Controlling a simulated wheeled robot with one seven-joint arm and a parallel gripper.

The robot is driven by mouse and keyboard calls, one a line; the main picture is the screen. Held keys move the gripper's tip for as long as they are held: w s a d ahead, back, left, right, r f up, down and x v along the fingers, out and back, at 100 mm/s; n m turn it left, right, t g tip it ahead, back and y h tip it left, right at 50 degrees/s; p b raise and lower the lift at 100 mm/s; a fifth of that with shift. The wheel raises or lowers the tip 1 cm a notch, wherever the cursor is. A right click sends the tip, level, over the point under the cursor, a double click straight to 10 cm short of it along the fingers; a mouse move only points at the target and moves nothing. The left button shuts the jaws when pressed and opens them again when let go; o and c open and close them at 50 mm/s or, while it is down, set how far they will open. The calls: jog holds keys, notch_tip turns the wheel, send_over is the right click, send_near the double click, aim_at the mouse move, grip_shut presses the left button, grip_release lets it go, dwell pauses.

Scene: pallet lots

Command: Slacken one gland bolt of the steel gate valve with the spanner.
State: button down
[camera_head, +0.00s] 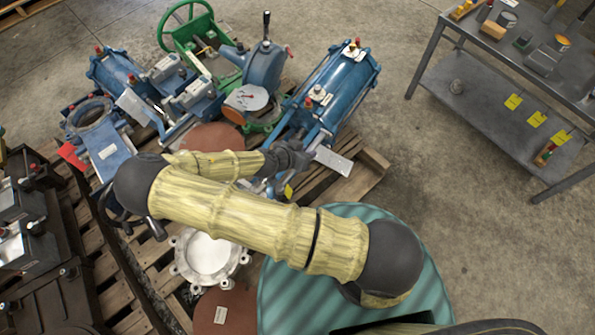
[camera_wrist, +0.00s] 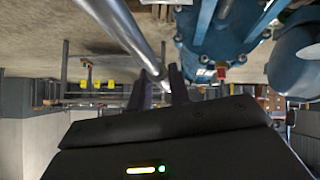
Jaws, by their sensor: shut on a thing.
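My gripper (camera_head: 290,158) is over the pallet, beside the lower end of a blue cylinder unit. In the wrist view my gripper (camera_wrist: 165,90) is shut on a long, bright metal bar (camera_wrist: 130,35), which looks like the spanner's shaft. The bar runs up to the upper left; its ends are not clearly visible. I cannot tell for sure which assembly is the steel gate valve. A pale metal flange (camera_head: 207,258) lies below my arm, partly covered. No gland bolt can be made out, and my arm hides part of the pallet.
Blue cylinder units (camera_head: 338,85) and a green handwheel (camera_head: 185,28) crowd the wooden pallet (camera_head: 372,165). A blue body with a red cap (camera_wrist: 221,70) is close to my gripper on the right. A grey bench (camera_head: 455,85) stands right, beyond bare concrete floor.

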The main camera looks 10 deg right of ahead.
jog(key=s+a, duration=0.1)
jog(key=s+a+f+m+g+b, duration=0.1)
jog(key=s+f+m+h, duration=0.1)
jog(key=shift+s+a+g+b, duration=0.25)
jog(key=shift+a+g+b, duration=0.05)
jog(key=shift+a, duration=0.1)
jog(key=shift+s+a+f+m, duration=0.1)
jog(key=shift+s+a+m, duration=0.2)
jog(key=shift+m, duration=0.1)
notch_tip(320, 180, down, 6)
jog(key=b, duration=0.3)
jog(key=shift+w+d+b, duration=0.15)
jog(key=shift+d+b, duration=0.05)
jog(key=shift+b, duration=0.15)
jog(key=shift+f+b, duration=0.6)
jog(key=shift+f, duration=0.55)
dwell(1.7)
jog(key=shift+w+r, duration=0.1)
jog(key=shift+w, duration=0.05)
jog(key=shift+w+a+n+p, duration=0.3)
jog(key=shift+w+n, duration=0.15)
jog(key=shift+n, duration=0.15)
jog(key=shift+w+a+t, duration=0.1)
jog(key=shift+a+t, duration=0.05)
jog(key=shift+t, duration=0.25)
jog(key=shift+w+a+n, duration=0.2)
jog(key=shift+w+n, duration=0.05)
jog(key=shift+n, duration=0.15)
